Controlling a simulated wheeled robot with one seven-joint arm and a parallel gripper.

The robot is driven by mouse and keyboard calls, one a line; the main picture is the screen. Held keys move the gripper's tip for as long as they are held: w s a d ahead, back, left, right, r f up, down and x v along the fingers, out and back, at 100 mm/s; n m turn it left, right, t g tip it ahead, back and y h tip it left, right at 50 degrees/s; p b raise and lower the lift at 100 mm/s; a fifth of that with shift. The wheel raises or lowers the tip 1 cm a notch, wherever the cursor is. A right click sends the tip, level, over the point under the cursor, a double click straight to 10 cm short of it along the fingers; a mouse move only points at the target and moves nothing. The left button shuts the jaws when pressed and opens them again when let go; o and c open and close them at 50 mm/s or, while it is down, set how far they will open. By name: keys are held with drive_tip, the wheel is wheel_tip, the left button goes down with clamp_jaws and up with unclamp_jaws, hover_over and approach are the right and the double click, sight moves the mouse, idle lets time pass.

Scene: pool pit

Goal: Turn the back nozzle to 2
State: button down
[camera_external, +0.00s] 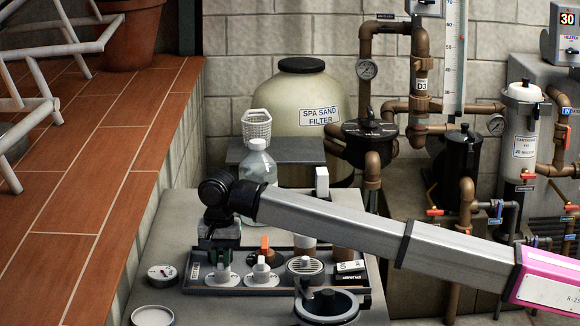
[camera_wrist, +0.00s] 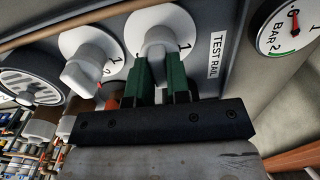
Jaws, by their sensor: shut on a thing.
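Two white nozzles on round white plates are set in a dark rail (camera_external: 276,290) on the bench. In the wrist view my gripper (camera_wrist: 159,78) has its green fingers shut around the nozzle (camera_wrist: 167,40) beside the "TEST RAIL" label (camera_wrist: 218,55). A "1" shows at its plate's edge. The other nozzle (camera_wrist: 91,58) has a "1" and a "2" on its plate and stands free. In the external view my gripper (camera_external: 218,258) is over the left nozzle (camera_external: 222,279), and the other nozzle (camera_external: 262,272) is to its right. The pointing of the held nozzle is partly hidden.
An orange-handled valve (camera_external: 265,246), a round grate (camera_external: 305,266) and a black lidded pot (camera_external: 327,304) crowd the rail. A clear bottle (camera_external: 258,166) stands behind my wrist.

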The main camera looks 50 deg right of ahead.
sight(219, 262)
idle(0.3)
drive_tip(key=c, duration=1.1)
unclamp_jaws()
drive_tip(key=shift+r, duration=0.15)
wheel_tip(219, 262, up, 10)
drive_tip(key=shift+r, duration=0.25)
